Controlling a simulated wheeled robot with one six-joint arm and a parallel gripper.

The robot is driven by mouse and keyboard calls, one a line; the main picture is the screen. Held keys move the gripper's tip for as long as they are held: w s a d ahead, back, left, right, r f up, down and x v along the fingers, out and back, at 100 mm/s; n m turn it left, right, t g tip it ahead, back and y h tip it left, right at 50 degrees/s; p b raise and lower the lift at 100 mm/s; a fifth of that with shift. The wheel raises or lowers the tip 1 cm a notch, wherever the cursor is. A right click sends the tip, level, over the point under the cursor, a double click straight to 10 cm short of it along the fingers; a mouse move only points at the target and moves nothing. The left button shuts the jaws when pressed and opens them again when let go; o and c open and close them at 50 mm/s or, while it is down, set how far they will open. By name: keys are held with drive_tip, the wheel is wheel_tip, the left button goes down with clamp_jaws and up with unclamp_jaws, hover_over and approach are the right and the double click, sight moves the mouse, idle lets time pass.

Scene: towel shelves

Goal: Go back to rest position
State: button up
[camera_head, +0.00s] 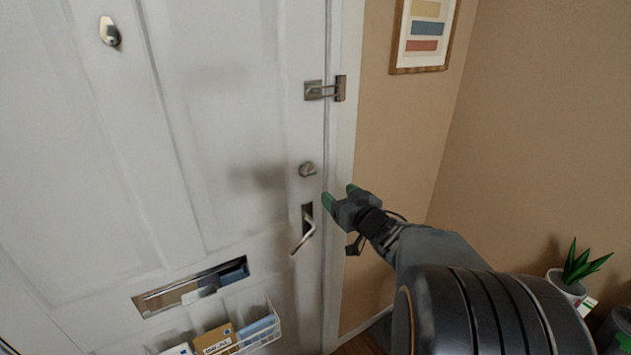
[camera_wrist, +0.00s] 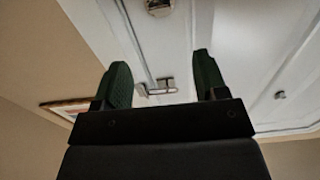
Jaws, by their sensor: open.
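My gripper (camera_head: 339,194) is near the right edge of a white door (camera_head: 230,120), to the right of the door handle and below the round lock knob (camera_head: 308,169). Its two green-tipped fingers are apart, and nothing shows between them. The wrist view also shows my gripper (camera_wrist: 160,85) with its fingers spread toward the door. The lever handle (camera_head: 304,232) points down and left, and my gripper looks apart from it. A metal latch (camera_head: 324,90) sits higher on the door edge, and it also appears between the fingers in the wrist view (camera_wrist: 157,88).
A mail slot (camera_head: 192,287) and a white wire basket (camera_head: 262,335) with boxes are low on the door. A framed picture (camera_head: 425,35) hangs on the tan wall (camera_head: 535,110). A potted plant (camera_head: 573,273) stands at the lower right. A knocker (camera_head: 109,32) is at the upper left.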

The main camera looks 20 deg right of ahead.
drive_tip(key=s+d+f+m+g+h, duration=0.4)
drive_tip(key=s+d+f+g+h, duration=0.25)
drive_tip(key=f+g+h, duration=0.2)
drive_tip(key=s+a+n+g+y, duration=0.1)
drive_tip(key=s+a, duration=0.4)
drive_tip(key=a, duration=0.5)
drive_tip(key=s+a+n+g+y, duration=0.1)
drive_tip(key=s+a+g+y, duration=0.3)
drive_tip(key=a, duration=0.5)
drive_tip(key=shift+s+a+f+n+y, duration=0.3)
drive_tip(key=shift+s+a+n+y, duration=0.1)
drive_tip(key=shift+y, duration=0.25)
